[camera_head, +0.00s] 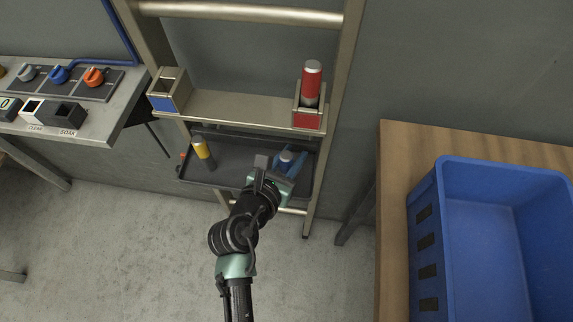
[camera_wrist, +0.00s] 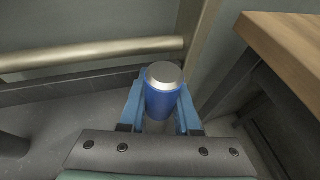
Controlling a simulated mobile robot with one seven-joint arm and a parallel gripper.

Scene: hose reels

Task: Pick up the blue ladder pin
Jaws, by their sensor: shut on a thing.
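The blue ladder pin (camera_wrist: 162,97) stands between the two blue fingers of my gripper (camera_wrist: 161,112) in the wrist view, its silver top facing the camera. The fingers are shut on it from both sides. In the head view the pin (camera_head: 286,158) shows as a small silver and blue top at my gripper (camera_head: 289,161), over the right part of the dark tray (camera_head: 232,178). My gripper hides its lower part, so I cannot tell whether it touches the tray.
Above, a shelf (camera_head: 238,107) holds an empty blue-marked holder (camera_head: 167,91) and a red pin (camera_head: 312,80) in a red holder (camera_head: 309,117). A blue crate (camera_head: 490,250) sits on the wooden table (camera_head: 395,180) at right.

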